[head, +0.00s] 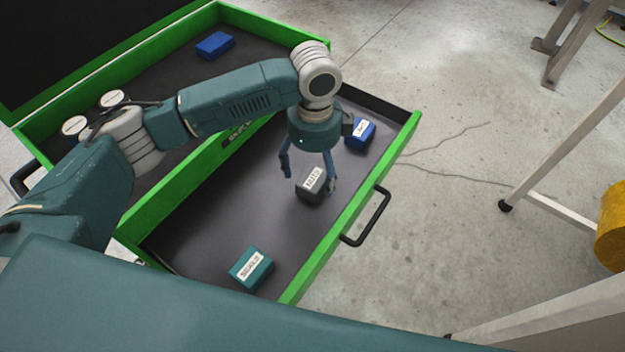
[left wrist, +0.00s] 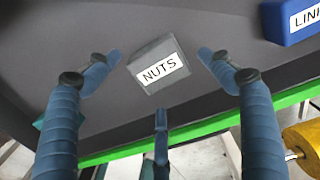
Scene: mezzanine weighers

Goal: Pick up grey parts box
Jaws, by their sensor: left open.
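The grey parts box (head: 310,186) lies in the front green drawer, with a white label on it. In the left wrist view the grey parts box (left wrist: 158,64) is labelled NUTS and sits between and beyond the fingertips. My left gripper (head: 309,178) is open above the box, its fingers on either side of it in the head view. In the left wrist view the open fingers of the left gripper (left wrist: 160,70) show a gap to the box on both sides. My right gripper is not in view.
The same drawer (head: 200,215) holds a blue box (head: 360,133) beyond the grey one and a teal box (head: 251,268) nearer me. Another blue box (head: 215,44) lies in the drawer behind. The green front wall with a black handle (head: 372,220) stands close to the gripper.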

